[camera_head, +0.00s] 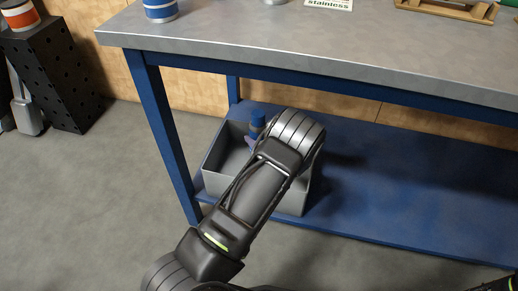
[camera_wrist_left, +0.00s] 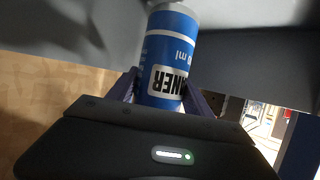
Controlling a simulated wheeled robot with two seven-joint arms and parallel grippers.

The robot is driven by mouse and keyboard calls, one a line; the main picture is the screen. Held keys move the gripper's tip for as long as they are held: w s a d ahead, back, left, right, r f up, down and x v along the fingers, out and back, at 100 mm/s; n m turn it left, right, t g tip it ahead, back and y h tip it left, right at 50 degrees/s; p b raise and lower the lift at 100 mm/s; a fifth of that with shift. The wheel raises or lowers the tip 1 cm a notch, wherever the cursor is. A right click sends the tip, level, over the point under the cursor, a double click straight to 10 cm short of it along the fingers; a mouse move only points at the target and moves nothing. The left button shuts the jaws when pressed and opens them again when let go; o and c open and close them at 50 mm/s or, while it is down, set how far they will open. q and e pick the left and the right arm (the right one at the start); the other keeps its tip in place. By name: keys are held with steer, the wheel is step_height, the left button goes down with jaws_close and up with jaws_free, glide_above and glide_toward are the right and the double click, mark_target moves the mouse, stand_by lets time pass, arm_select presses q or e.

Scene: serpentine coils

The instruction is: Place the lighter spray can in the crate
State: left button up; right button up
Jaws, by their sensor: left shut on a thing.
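My left gripper (camera_wrist_left: 161,92) is shut on a blue spray can with a white label band (camera_wrist_left: 166,55). In the head view the blue top of this can (camera_head: 258,121) shows just past my left wrist, at the grey crate (camera_head: 213,168). The crate stands on the blue lower shelf under the workbench. My arm covers much of the crate and the can's lower part, so I cannot tell whether the can touches the crate floor.
The grey bench top (camera_head: 300,45) overhangs the shelf, with a blue leg (camera_head: 168,130) left of the crate. A blue and white can (camera_head: 160,10) stands on the bench. The blue shelf (camera_head: 410,200) is clear to the right. A black perforated box (camera_head: 50,75) stands far left.

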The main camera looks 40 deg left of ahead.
arm_select(q)
steer(key=shift+f+b, duration=0.65)
steer(key=shift+f, duration=1.2)
steer(key=shift+f, duration=0.25)
steer(key=o, duration=1.6)
steer(key=shift+r, duration=0.1)
